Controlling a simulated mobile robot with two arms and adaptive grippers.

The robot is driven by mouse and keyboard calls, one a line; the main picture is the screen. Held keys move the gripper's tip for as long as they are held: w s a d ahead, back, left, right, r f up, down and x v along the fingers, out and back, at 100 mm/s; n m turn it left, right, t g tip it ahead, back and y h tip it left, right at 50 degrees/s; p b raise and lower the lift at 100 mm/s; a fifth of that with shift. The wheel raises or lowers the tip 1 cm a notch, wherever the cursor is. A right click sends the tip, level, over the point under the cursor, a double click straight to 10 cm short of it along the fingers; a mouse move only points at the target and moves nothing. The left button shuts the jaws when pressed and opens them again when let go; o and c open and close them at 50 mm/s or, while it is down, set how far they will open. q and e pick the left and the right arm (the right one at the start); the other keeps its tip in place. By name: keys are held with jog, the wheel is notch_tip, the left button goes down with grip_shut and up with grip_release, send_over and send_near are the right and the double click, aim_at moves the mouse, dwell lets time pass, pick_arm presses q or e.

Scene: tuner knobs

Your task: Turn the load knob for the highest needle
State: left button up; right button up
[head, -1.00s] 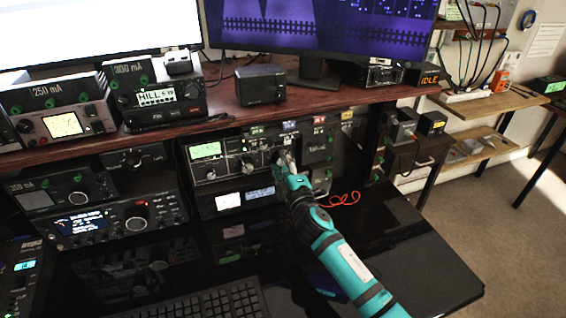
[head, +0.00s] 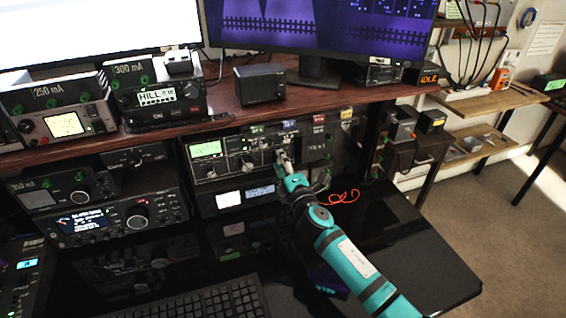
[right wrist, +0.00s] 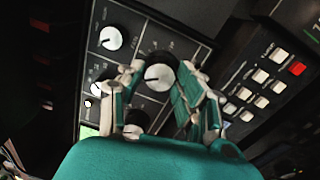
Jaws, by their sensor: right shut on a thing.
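The tuner's panel (head: 222,172) stands under the wooden shelf, with a lit green meter (head: 206,149) at its left; its needle is too small to read. My right gripper (head: 284,160) is at the panel's right part. In the right wrist view, its two fingers (right wrist: 158,88) are on either side of a large dark knob with a white cap (right wrist: 158,76), shut on it. Smaller white-capped knobs (right wrist: 111,38) sit beside it on the panel. The labels are too small to read, so I cannot confirm which is the load knob. My left gripper is not in view.
More radio units (head: 115,215) stand left of the tuner. A dark unit with a red button (right wrist: 298,69) lies beside the panel in the wrist view.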

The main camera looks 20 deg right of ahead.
jog(key=o, duration=1.1)
jog(key=shift+o, duration=0.2)
jog(key=s, duration=1.2)
jog(key=shift+d+f, duration=0.2)
jog(key=shift+f, duration=0.1)
dwell(0.4)
